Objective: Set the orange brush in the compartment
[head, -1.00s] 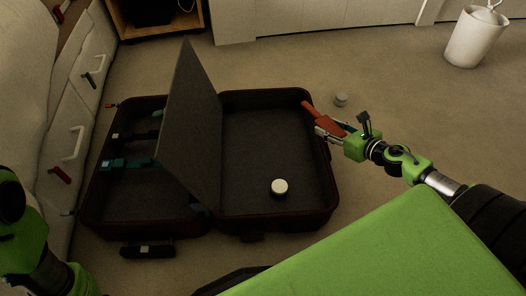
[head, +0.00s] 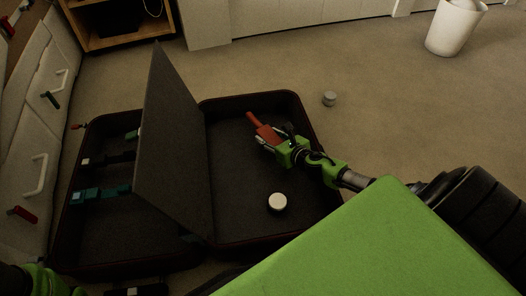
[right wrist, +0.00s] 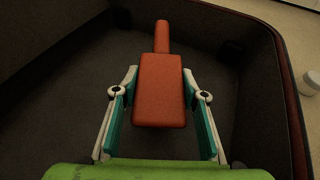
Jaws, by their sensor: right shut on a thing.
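The orange-red brush (head: 262,128) has a wide block and a narrow handle, and the handle points to the far left in the head view. My right gripper (head: 268,139) is shut on its block. In the right wrist view the brush (right wrist: 160,92) sits between the two fingers with its handle pointing away. The brush is over the right compartment (head: 235,180) of the open suitcase, inside its rim; I cannot tell whether it touches the floor of it. My left gripper is out of view; only a bit of the left arm shows at bottom left.
A white round lidded thing (head: 277,202) stands in the right compartment. An upright grey panel (head: 172,140) divides the suitcase. Teal and dark things (head: 100,193) lie in the left half. A small grey can (head: 329,98) and a white bin (head: 455,27) stand on the carpet.

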